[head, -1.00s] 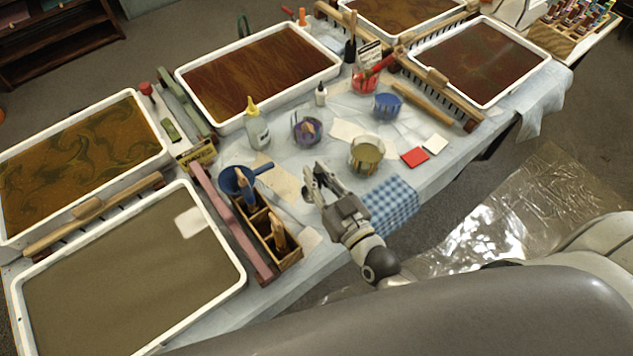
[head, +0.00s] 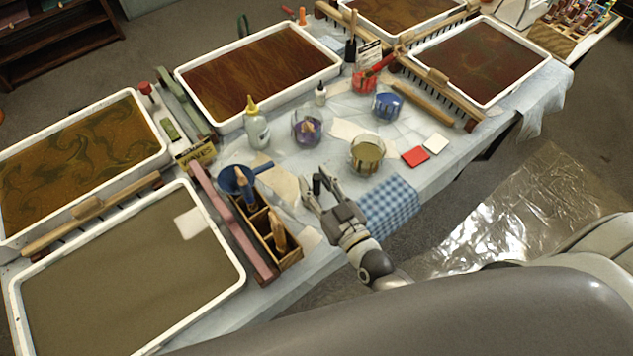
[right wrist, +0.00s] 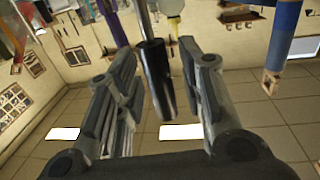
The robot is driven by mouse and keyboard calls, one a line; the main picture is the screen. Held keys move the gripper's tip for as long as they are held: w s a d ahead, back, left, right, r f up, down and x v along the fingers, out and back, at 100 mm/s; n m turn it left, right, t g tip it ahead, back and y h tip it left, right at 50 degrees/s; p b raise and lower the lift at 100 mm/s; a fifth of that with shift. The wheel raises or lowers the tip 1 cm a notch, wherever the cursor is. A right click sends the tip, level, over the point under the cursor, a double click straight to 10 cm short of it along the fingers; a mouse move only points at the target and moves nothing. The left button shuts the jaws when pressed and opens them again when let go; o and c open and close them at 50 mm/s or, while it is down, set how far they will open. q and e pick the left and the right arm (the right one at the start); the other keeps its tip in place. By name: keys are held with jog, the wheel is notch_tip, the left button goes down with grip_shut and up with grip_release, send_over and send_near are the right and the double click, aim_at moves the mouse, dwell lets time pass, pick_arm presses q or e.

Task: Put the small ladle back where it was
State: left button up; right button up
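My right gripper (head: 318,187) is over the near edge of the table, left of the blue checked cloth. In the right wrist view its two fingers (right wrist: 158,75) stand apart. A black handle (right wrist: 157,85) on a thin metal shaft is between them, with a gap showing on its right side; it appears to be the small ladle. In the head view the handle shows as a small dark upright piece (head: 317,184) by the fingers. I cannot make out the ladle's bowl. My left gripper is not in view.
An olive-filled cup (head: 366,155) stands to the right, beyond the blue checked cloth (head: 392,208). A yellow-capped bottle (head: 256,130) stands behind. White-rimmed trays (head: 243,282) fill the left.

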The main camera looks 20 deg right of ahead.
jog(key=shift+r, duration=0.25)
jog(key=b+v, duration=0.1)
jog(key=v, duration=1.1)
jog(key=shift+b, duration=0.4)
